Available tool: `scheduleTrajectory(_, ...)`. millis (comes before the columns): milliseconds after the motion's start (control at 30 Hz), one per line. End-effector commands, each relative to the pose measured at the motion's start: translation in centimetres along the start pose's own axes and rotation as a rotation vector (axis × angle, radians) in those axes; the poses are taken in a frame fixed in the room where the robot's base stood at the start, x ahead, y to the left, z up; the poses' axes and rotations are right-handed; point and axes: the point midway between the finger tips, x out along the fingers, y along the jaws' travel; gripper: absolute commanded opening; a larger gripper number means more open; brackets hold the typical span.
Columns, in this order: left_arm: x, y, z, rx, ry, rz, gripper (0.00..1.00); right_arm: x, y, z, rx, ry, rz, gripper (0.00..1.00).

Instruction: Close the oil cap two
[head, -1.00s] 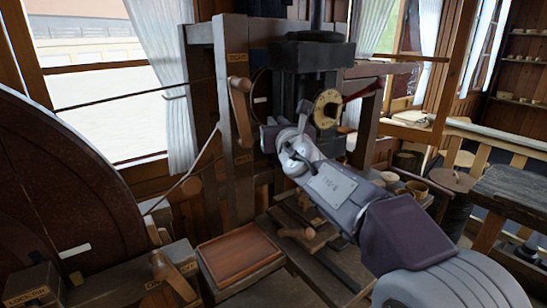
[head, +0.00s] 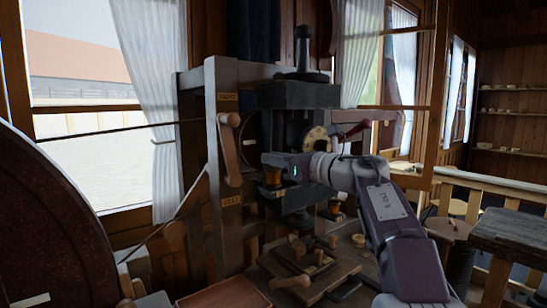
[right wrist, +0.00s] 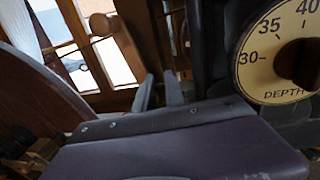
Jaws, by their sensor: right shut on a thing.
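An amber oil cup (head: 272,177) sits on the dark press behind the right post, just below the fingertips of my right gripper (head: 268,161). Its cap is hidden by the fingers. My right gripper is shut on what looks like this cap, and I cannot read a number on it. A second amber oil cup (head: 334,206) stands lower to the right, partly behind my arm. In the right wrist view the two fingers (right wrist: 160,92) show close together beyond the purple gripper body, and what they hold is hidden. My left gripper is not in view.
A depth dial (head: 315,138) is close behind my wrist; it is large in the right wrist view (right wrist: 285,50). A wooden lever (head: 229,150) hangs on the post left of the gripper. A big dark wheel (head: 45,215) fills the left. Wooden blocks (head: 308,262) lie below.

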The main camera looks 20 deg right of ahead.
Motion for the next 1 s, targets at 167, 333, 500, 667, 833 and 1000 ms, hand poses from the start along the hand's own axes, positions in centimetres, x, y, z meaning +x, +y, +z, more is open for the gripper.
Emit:
scheduleTrajectory(167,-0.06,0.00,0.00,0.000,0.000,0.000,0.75,0.01,-0.04,-0.13,0.002,0.001,0.010,0.00)
scheduleTrajectory(333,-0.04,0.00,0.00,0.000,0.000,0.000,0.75,0.02,-0.02,-0.14,0.002,0.001,0.010,0.00)
scheduleTrajectory(500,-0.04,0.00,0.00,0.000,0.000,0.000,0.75,0.02,-0.01,-0.14,0.002,0.001,0.010,0.31)
scheduleTrajectory(667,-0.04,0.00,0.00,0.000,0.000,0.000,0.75,0.01,0.00,-0.08,0.001,0.000,0.009,0.36)
scheduleTrajectory(833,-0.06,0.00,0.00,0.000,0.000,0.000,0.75,0.00,0.01,-0.04,0.001,-0.001,0.009,0.36)
scheduleTrajectory(1000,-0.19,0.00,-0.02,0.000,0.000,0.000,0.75,0.19,0.09,0.01,0.001,-0.001,0.011,0.36)
